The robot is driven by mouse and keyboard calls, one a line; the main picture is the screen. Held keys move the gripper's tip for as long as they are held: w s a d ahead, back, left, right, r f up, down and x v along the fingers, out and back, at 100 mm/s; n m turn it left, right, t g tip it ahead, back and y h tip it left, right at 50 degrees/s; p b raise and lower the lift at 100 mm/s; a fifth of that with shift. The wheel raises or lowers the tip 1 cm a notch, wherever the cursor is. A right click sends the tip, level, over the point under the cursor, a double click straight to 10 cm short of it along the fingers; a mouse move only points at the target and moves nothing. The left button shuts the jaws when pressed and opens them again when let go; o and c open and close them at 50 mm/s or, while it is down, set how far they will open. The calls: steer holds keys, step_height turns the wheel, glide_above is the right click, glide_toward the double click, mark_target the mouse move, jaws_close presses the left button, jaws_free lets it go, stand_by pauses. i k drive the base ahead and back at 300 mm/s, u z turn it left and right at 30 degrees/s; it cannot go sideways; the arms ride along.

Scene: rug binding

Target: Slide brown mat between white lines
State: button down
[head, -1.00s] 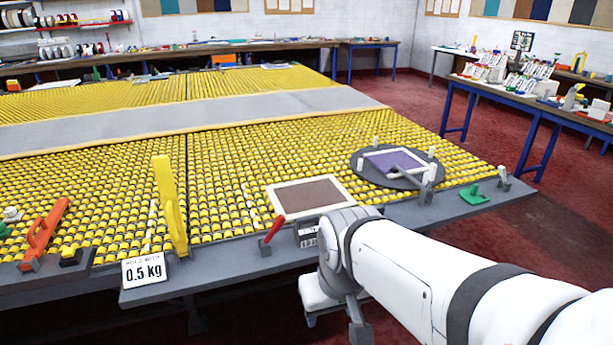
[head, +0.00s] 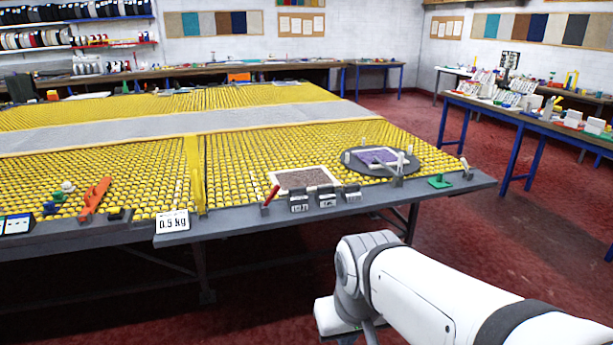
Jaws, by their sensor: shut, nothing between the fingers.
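The brown mat (head: 303,178) with a pale cream border lies flat on the yellow roller table (head: 235,165), near its front edge. Two thin white marks stand out among the rollers left of the mat: one (head: 253,187) close to it, the other (head: 178,187) beyond a tall yellow upright. I cannot tell for sure that these are the white lines. My white arm comes in from the lower right, in front of the table and clear of the mat. My gripper's fingers do not show.
A yellow upright (head: 195,172) and a 0.5 kg sign (head: 172,222) stand left of the mat. A red lever (head: 270,195) and small dark boxes (head: 327,197) line the front edge. Red floor is clear.

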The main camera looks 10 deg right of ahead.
mark_target(309, 178)
steer(key=z, duration=0.5)
steer(key=i, duration=0.85)
steer(key=z, duration=0.75)
steer(key=i, duration=1.3)
steer(key=u, duration=0.8)
steer(key=i, duration=0.8)
steer(key=u, duration=0.65)
